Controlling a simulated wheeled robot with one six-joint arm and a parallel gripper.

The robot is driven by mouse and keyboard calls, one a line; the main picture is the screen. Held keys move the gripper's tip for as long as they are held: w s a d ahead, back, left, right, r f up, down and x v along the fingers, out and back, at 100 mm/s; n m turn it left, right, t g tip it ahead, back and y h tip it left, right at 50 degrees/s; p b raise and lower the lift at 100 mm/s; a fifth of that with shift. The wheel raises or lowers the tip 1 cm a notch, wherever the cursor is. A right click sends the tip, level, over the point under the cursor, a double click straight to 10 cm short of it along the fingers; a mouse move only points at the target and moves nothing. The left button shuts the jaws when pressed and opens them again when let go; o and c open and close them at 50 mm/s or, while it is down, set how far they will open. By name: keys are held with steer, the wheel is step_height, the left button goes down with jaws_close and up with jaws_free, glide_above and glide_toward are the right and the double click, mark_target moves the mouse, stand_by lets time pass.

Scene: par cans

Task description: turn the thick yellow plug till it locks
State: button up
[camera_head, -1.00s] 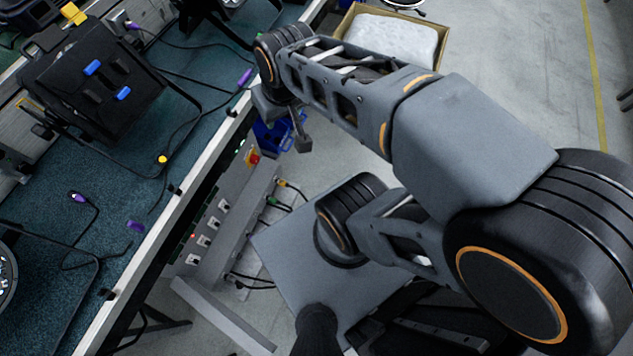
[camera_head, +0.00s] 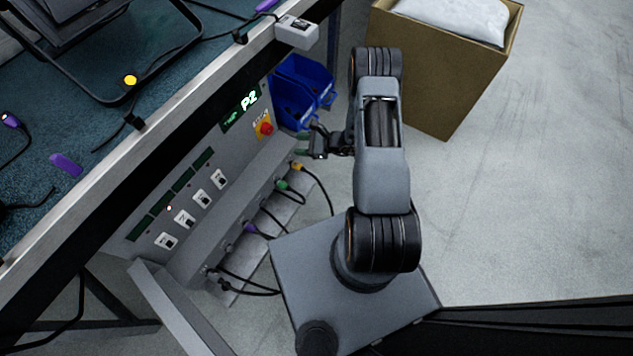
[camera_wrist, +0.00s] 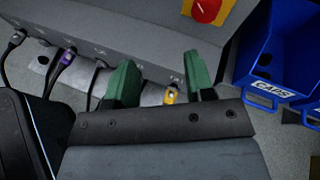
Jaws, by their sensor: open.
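The thick yellow plug (camera_head: 296,167) sits at the lower front edge of the grey panel box, with a black cable running down from it. In the wrist view the yellow plug (camera_wrist: 168,96) shows between my two green fingers, partly hidden by the gripper body. My gripper (camera_wrist: 158,84) is open, its fingers pointing toward the panel on either side of the plug. In the head view my gripper (camera_head: 309,146) is just above and right of the plug. I cannot tell whether the fingers touch it.
A green plug (camera_head: 283,185) and a purple plug (camera_head: 250,229) sit along the same panel (camera_head: 215,205). A red knob (camera_head: 265,128) is above. Blue bins (camera_head: 303,88) hang to the right of the panel. A cardboard box (camera_head: 425,65) stands on the floor.

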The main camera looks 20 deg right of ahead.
mark_target(303, 168)
steer(key=d+f+m+t+h+b, duration=0.1)
steer(key=f+m, duration=0.1)
steer(key=f, duration=0.4)
steer(key=s+d+f+m+t+h+b, duration=0.1)
steer(key=f+m+b, duration=0.1)
steer(key=f, duration=0.4)
steer(key=s+d+f+m+t+h+b, duration=0.1)
steer(key=f+m, duration=0.1)
steer(key=f, duration=0.4)
steer(key=shift+s+d+f+m+t+h+b, duration=0.1)
steer(key=shift+d+f+m+t+h+b, duration=0.2)
steer(key=shift+h+b, duration=0.1)
steer(key=shift+b+x, duration=0.3)
steer(key=shift+x, duration=0.5)
steer(key=shift+o, duration=0.8)
steer(key=shift+r, duration=0.1)
steer(key=shift+a, duration=0.15)
steer(key=shift+b+x, duration=1.6)
steer(key=shift+x, duration=1.7)
steer(key=shift+c, duration=0.2)
steer(key=c, duration=0.9)
